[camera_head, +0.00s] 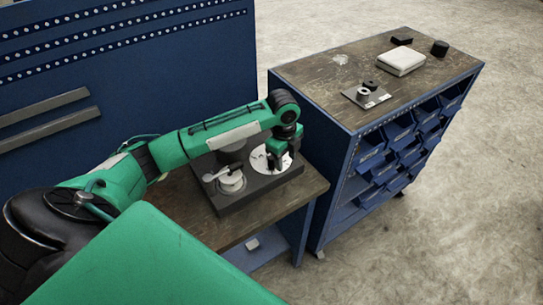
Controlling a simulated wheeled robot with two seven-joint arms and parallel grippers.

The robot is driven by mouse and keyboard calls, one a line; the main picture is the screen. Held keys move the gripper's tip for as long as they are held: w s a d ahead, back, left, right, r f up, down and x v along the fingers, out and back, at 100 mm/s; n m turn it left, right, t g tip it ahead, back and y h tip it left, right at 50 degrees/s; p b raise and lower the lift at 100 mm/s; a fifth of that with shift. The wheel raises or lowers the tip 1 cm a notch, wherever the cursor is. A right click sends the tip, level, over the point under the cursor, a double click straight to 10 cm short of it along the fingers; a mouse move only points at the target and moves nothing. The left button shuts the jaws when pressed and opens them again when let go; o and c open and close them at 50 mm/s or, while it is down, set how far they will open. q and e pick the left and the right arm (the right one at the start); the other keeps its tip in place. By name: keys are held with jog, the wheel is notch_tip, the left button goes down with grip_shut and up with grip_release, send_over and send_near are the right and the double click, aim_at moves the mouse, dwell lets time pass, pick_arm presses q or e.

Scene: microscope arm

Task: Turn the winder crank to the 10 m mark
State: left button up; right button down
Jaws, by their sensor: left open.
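A dark winder base (228,203) lies on the wooden bench top. A white round dial (259,159) sits on its right part, and its marks are too small to read. A pale cylinder with a dark-ended lever (231,181), perhaps the crank, is on its left front. A dark round part (231,152) stands at the back. My left gripper (276,168) points down over the dial, open, and hides the dial's right part. Whether its fingers touch anything there cannot be told. My right gripper is not in view.
A blue cabinet (345,160) with several bins stands to the right. A white box (401,62), a dark cylinder (439,48) and a small plate with round parts (366,96) lie on top. A blue perforated panel (180,75) rises behind the bench. Bare wood (240,228) shows in front of the base.

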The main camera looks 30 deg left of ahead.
aim_at(271, 159)
pick_arm(q)
jog(key=w+a+r+m, duration=0.1)
jog(key=a+r+m, duration=0.1)
jog(key=a+r, duration=0.5)
jog(key=shift+g+y, duration=0.3)
jog(key=shift+g, duration=0.1)
jog(key=f+p, duration=0.1)
jog(key=f, duration=0.2)
jog(key=f+p, duration=0.2)
jog(key=f, duration=0.2)
jog(key=d+f+p, duration=0.1)
jog(key=f, duration=0.3)
jog(key=shift+w, duration=0.15)
jog(key=shift+f+p, duration=0.3)
jog(key=shift+f, duration=0.4)
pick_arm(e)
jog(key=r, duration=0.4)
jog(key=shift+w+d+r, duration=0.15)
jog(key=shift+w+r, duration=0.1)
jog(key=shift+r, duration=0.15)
pick_arm(q)
grip_shut()
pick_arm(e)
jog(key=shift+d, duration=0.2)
